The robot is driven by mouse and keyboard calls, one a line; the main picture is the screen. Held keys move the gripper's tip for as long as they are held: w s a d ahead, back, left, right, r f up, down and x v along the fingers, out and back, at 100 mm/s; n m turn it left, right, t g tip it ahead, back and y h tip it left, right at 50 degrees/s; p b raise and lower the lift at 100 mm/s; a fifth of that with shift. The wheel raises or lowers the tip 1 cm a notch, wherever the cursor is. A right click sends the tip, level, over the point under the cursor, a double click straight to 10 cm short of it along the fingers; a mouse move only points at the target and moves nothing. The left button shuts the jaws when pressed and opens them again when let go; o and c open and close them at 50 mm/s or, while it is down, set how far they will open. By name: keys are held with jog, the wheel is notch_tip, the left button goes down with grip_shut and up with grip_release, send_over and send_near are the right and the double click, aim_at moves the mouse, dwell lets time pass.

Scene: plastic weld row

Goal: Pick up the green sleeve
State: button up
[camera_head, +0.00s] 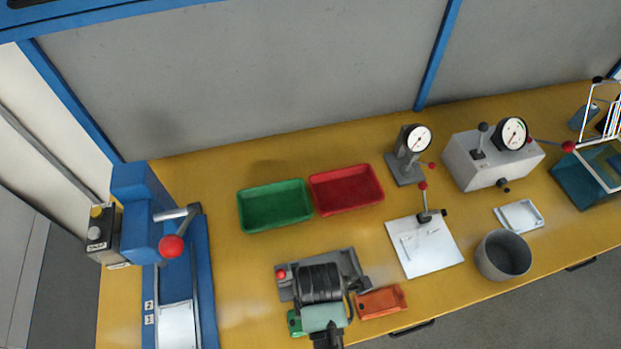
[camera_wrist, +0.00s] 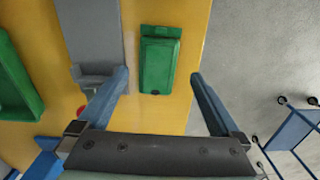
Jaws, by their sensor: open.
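The green sleeve (camera_wrist: 160,60) lies on the yellow bench in the wrist view. It is a narrow green block with a raised upper face and a small hole at its near end. Its near end shows between the two fingertips of my gripper (camera_wrist: 158,78), in line with the gap. The fingers are spread, one to each side, with nothing held between them. I cannot tell the height left above the sleeve. In the head view only a green corner of the sleeve (camera_head: 295,322) shows; my arm hides the rest, and the fingertips are hidden there.
A grey fixture (camera_wrist: 95,45) with a red knob stands close left of the sleeve. The bench edge runs close on its right. In the head view an orange part (camera_head: 381,302) lies right of my arm. Green (camera_head: 275,226) and red (camera_head: 346,207) trays stand behind.

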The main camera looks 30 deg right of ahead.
jog(key=shift+w+d+f, duration=0.1)
jog(key=shift+f, duration=2.25)
jog(key=shift+c, duration=0.3)
jog(key=c, duration=1.3)
jog(key=shift+o, duration=0.2)
jog(key=shift+r, duration=0.1)
notch_tip(320, 180, up, 10)
jog(key=shift+w, duration=0.1)
